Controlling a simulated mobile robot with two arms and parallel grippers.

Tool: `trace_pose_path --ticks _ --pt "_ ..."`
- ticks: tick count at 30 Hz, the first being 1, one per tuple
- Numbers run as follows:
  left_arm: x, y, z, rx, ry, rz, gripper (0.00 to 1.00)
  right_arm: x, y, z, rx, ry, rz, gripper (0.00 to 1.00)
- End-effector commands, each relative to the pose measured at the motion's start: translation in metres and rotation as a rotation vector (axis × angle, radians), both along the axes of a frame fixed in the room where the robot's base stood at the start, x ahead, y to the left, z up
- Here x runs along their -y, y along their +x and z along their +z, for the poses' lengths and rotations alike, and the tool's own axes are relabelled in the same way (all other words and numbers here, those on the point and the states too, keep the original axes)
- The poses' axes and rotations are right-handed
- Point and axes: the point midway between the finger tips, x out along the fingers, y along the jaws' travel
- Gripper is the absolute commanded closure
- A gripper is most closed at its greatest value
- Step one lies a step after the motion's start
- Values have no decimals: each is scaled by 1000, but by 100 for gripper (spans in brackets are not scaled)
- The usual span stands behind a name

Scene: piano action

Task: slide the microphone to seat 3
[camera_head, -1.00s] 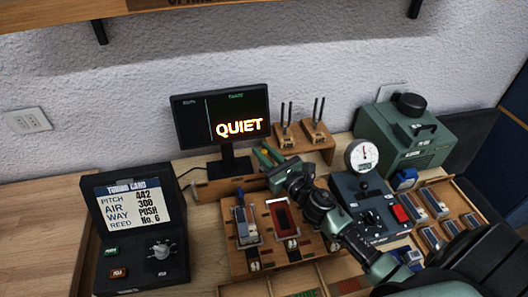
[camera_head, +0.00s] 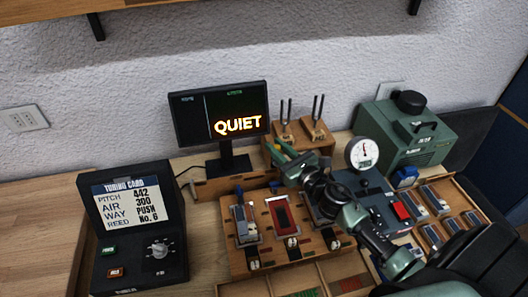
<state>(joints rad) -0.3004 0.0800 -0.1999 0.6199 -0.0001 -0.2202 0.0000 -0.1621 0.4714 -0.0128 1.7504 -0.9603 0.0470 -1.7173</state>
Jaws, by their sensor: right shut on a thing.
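My right gripper (camera_head: 283,160) is above the back edge of the wooden reed board (camera_head: 240,266), between the middle and right seats. It is shut on the microphone, which is mostly hidden by the gripper and wrist. The right one, seat 3 (camera_head: 320,208), is partly covered by my right arm. My left gripper is not in view.
A monitor (camera_head: 221,113) reading QUIET stands behind the board. Tuning forks on wooden blocks (camera_head: 303,132) stand behind the gripper. A dial gauge (camera_head: 362,153) and green bellows box (camera_head: 407,135) are to the right. A tuning card case (camera_head: 134,218) stands at left.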

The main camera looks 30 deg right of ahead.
Motion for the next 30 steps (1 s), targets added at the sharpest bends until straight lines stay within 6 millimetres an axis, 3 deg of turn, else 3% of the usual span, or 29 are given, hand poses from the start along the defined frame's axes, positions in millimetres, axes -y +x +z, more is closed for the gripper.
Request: trace_pose_path --ticks 3,9,21,22,24,30 --pt "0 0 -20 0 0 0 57 37 -9 -7 -1 -9 -2 100" --pt "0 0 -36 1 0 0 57 75 -19 -4 1 -6 -1 100" --pt "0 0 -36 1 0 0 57 85 -21 1 0 -3 -4 100" --pt "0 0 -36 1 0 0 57 85 -21 1 0 -3 -4 73" --pt "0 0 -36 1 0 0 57 85 -21 1 0 -3 -4 57" --pt "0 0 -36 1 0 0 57 84 -21 1 1 -2 -2 57"
